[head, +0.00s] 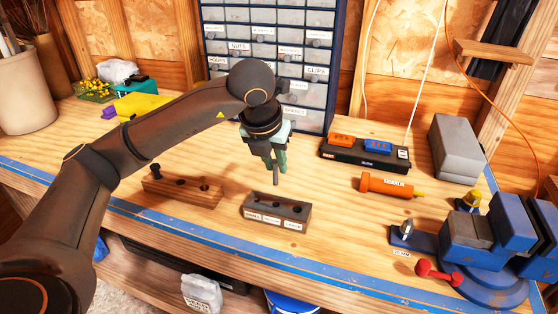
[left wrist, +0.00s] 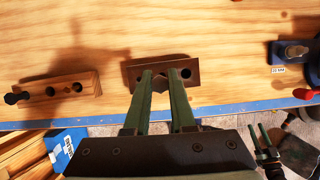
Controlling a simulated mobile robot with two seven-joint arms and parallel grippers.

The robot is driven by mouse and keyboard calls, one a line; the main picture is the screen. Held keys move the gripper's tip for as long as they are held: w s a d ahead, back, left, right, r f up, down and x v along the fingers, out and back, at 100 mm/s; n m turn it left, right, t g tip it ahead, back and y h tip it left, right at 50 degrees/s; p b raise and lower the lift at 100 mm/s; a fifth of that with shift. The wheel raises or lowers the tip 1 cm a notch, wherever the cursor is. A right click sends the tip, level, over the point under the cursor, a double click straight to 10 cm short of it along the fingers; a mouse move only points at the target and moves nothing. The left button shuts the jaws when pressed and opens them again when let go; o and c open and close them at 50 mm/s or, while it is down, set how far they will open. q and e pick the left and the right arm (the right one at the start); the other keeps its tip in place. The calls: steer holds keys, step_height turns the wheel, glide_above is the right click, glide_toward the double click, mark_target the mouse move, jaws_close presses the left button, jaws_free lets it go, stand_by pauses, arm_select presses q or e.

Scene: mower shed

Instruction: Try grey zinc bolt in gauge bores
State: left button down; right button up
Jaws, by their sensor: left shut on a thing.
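My left gripper (head: 275,163) is shut on the grey zinc bolt (head: 276,179), whose shank points down between the green fingertips. In the left wrist view the bolt's hex head (left wrist: 160,85) shows between the fingers. The bolt is above and behind the dark gauge block (head: 262,218), apart from it in the head view. The block has bores in its top and white labels on its front; its right bore (left wrist: 186,73) is empty. My right gripper (left wrist: 263,138) shows small at the lower right of the left wrist view, its fingers apart and empty.
A wooden rack (head: 180,193) left of the block holds a dark bolt (head: 155,171) and has empty holes. At right are an orange screwdriver-like tool (head: 385,185), a blue vise (head: 480,245) and a black tray (head: 365,156). A drawer cabinet (head: 270,50) stands behind.

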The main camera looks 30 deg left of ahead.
mark_target(275, 181)
arm_select(q)
steer(key=shift+f+b, duration=0.1)
steer(key=shift+b, duration=0.2)
step_height(275, 181, down, 5)
steer(key=b, duration=0.5)
steer(key=shift+f, duration=0.2)
steer(key=shift+f+b, duration=1.65)
steer(key=shift+f, duration=0.05)
steer(key=c, duration=0.7)
jaws_free()
